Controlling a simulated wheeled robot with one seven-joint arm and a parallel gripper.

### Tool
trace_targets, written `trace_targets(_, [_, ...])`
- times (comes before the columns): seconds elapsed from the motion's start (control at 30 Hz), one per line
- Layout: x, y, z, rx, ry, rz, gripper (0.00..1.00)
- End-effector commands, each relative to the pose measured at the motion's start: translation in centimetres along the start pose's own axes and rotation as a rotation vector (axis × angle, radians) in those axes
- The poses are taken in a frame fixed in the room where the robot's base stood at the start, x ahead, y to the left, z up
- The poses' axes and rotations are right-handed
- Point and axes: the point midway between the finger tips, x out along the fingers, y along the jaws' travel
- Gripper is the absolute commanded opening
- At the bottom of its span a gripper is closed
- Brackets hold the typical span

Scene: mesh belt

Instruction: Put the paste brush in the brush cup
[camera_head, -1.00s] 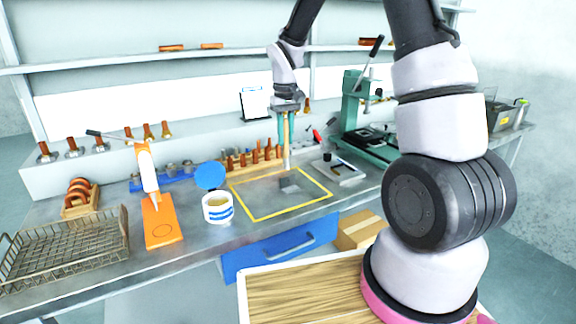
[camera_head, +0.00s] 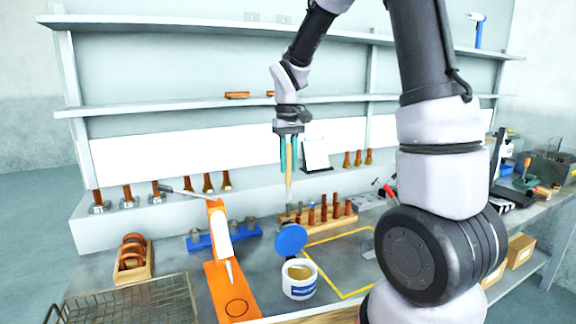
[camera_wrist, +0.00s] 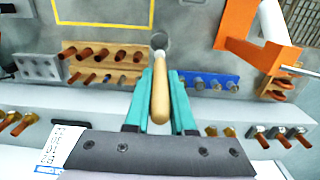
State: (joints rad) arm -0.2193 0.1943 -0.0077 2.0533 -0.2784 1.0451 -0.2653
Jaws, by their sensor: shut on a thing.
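My gripper (camera_head: 289,148) is shut on the wooden handle of the paste brush (camera_head: 289,165), which hangs nearly upright, tip down. In the wrist view the brush (camera_wrist: 161,95) lies between the teal fingers (camera_wrist: 160,95). A grey round cup, which looks like the brush cup (camera_wrist: 160,40), shows just beyond the brush's lower end; whether they touch cannot be told. In the head view the brush tip is above the gap between the blue rack and the wooden rack, and the cup is hard to make out there.
A blue rack (camera_head: 198,242) and a wooden rack (camera_head: 318,219) with several brown-handled tools flank that spot. A white paste jar (camera_head: 299,287) with a raised blue lid (camera_head: 291,240) and an orange stand (camera_head: 228,290) are in front. A wire basket (camera_head: 140,305) is at front left.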

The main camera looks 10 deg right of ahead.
Motion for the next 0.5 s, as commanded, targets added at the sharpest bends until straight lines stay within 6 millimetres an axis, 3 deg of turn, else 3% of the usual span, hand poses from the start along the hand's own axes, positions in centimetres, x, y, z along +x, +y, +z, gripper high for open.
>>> trace_targets(0.5, [5.8, 0.0, 0.0, 0.000, -0.003, 0.000, 0.00])
